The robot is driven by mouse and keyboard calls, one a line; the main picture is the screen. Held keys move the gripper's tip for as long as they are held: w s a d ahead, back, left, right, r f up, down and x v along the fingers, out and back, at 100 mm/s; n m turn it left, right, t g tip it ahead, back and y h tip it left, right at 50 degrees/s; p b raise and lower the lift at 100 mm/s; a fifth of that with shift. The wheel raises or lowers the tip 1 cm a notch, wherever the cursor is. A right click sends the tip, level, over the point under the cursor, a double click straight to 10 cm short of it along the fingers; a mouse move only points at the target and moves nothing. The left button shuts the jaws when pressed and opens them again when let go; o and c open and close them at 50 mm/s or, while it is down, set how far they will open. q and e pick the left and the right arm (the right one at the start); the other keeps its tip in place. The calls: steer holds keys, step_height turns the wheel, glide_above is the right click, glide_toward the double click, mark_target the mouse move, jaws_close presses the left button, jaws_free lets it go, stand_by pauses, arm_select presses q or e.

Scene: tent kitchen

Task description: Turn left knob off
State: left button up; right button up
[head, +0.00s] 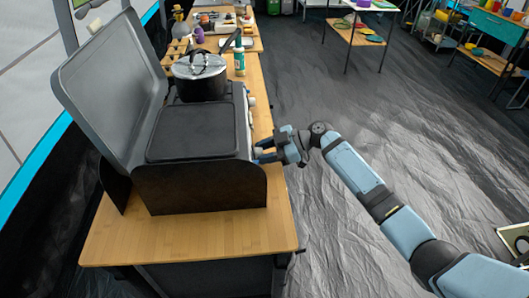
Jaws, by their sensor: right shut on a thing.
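The camp stove (200,188) stands on a wooden table with its lid raised on the left. Its knob side faces right, toward my right arm. My right gripper (262,152) is at the near end of that side, shut on the left knob (256,151), which its fingers mostly hide. How far the knob is turned cannot be made out. Another pale knob (251,101) shows farther along the same side. My left gripper is not in view.
A lidded pot (200,75) sits on the far burner, and a dark griddle plate (194,131) covers the near part. A green bottle (239,62) stands beyond the stove. The wooden table (190,237) has bare space in front. The dark floor to the right is open.

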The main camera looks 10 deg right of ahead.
steer(key=shift+f+m+g+b, duration=0.15)
steer(key=shift+m+g+b, duration=0.25)
steer(key=shift+m+b, duration=0.2)
steer(key=shift+m+g+b, duration=0.35)
steer(key=shift+m+g, duration=0.05)
steer(key=shift+m, duration=0.2)
steer(key=shift+w+m+g+b, duration=0.1)
steer(key=shift+m+g+b, duration=0.2)
steer(key=shift+m+g, duration=0.45)
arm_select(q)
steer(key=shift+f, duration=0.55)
arm_select(e)
steer(key=shift+m+g, duration=0.75)
steer(key=shift+m, duration=0.7)
steer(key=o, duration=0.9)
